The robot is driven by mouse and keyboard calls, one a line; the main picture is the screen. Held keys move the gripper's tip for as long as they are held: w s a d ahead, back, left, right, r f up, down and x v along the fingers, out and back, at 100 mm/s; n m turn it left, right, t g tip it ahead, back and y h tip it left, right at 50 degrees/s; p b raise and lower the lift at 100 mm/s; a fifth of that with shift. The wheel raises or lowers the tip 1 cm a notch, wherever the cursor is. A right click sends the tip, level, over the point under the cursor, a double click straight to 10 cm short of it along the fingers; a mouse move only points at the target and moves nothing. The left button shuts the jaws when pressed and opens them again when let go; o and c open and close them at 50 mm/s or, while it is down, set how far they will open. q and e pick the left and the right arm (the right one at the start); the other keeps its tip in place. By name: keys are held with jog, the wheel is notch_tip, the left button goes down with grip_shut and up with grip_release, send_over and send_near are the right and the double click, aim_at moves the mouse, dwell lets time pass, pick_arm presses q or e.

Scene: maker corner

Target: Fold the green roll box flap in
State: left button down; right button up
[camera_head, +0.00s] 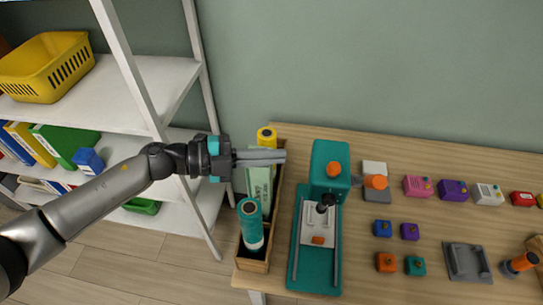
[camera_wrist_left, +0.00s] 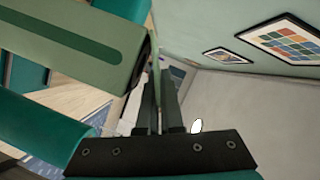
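The green roll box (camera_head: 259,190) is a pale green carton standing in a wooden tray (camera_head: 258,266) at the left end of the table. In the left wrist view the box (camera_wrist_left: 62,45) fills the upper left, with a dark green stripe. A thin pale green strip beside its end may be the flap; I cannot tell its angle. My left gripper (camera_head: 283,157) reaches across just above the box's top and partly hides it. Contact with the box is unclear. My right gripper is out of view.
A teal roll (camera_head: 251,225) and a yellow roll (camera_head: 266,138) stand in the tray on either side of the box. A teal press (camera_head: 329,170) stands close to the right. A white shelf (camera_head: 160,90) is left. Several small coloured blocks lie farther right.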

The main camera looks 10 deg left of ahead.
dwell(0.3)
pick_arm(q)
jog(key=c, duration=1.1)
grip_release()
jog(key=shift+f, duration=0.1)
jog(key=shift+a, duration=0.1)
